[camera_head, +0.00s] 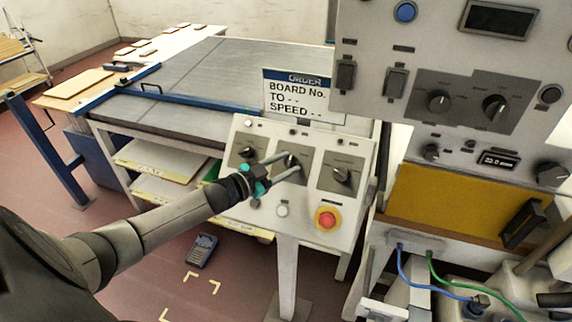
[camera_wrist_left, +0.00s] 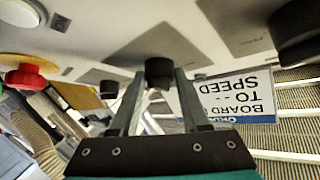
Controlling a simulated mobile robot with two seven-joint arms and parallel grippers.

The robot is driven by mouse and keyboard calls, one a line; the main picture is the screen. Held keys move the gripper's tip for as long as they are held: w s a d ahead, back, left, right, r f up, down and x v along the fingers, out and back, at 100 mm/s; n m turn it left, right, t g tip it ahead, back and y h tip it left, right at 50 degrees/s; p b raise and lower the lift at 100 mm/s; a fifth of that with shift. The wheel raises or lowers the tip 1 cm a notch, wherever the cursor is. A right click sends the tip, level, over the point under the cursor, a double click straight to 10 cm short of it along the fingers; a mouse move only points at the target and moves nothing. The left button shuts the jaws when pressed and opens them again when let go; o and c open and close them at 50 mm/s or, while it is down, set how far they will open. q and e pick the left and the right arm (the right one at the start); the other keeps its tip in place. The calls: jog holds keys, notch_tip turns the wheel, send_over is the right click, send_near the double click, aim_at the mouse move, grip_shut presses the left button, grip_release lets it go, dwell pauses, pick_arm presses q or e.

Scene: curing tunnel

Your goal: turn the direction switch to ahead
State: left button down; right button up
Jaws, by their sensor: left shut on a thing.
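A sloped light grey control panel (camera_head: 258,213) stands at the middle in the head view, with three black rotary knobs on dark plates in a row. The plate labels are too small to read, so I cannot tell by text which is the direction switch. My left gripper (camera_head: 289,164) reaches in from the left and is shut on the middle knob (camera_head: 291,158). In the left wrist view the knob (camera_wrist_left: 159,70) sits between the two fingertips. The left knob (camera_head: 247,152) and right knob (camera_head: 341,175) are free. My right gripper is not in view.
A red stop button (camera_head: 327,217) on a yellow base and a white button (camera_head: 282,210) sit below the knobs. An order sign (camera_head: 303,97) stands behind the panel. An upper cabinet (camera_head: 384,50) with more knobs overhangs at the right. A handset (camera_head: 201,250) lies on the floor.

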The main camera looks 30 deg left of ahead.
pick_arm(q)
jog(key=m, duration=0.1)
jog(key=m+g+h, duration=0.1)
jog(key=m, duration=0.1)
jog(key=m+g+h, duration=0.1)
jog(key=shift+w+a+r+m, duration=0.2)
jog(key=shift+a+r+m, duration=0.05)
jog(key=shift+r+m, duration=0.05)
jog(key=m+g, duration=0.1)
jog(key=m+g+h, duration=0.1)
jog(key=m+g, duration=0.1)
jog(key=shift+w+r+m, duration=0.1)
jog(key=shift+r+m, duration=0.05)
jog(key=shift+m, duration=0.15)
jog(key=shift+m+h+p, duration=0.3)
jog(key=shift+h, duration=0.1)
jog(key=shift+d+m+g, duration=0.1)
jog(key=shift+m+g, duration=0.2)
jog(key=shift+g, duration=0.2)
jog(key=shift+c, duration=1.9)
grip_release()
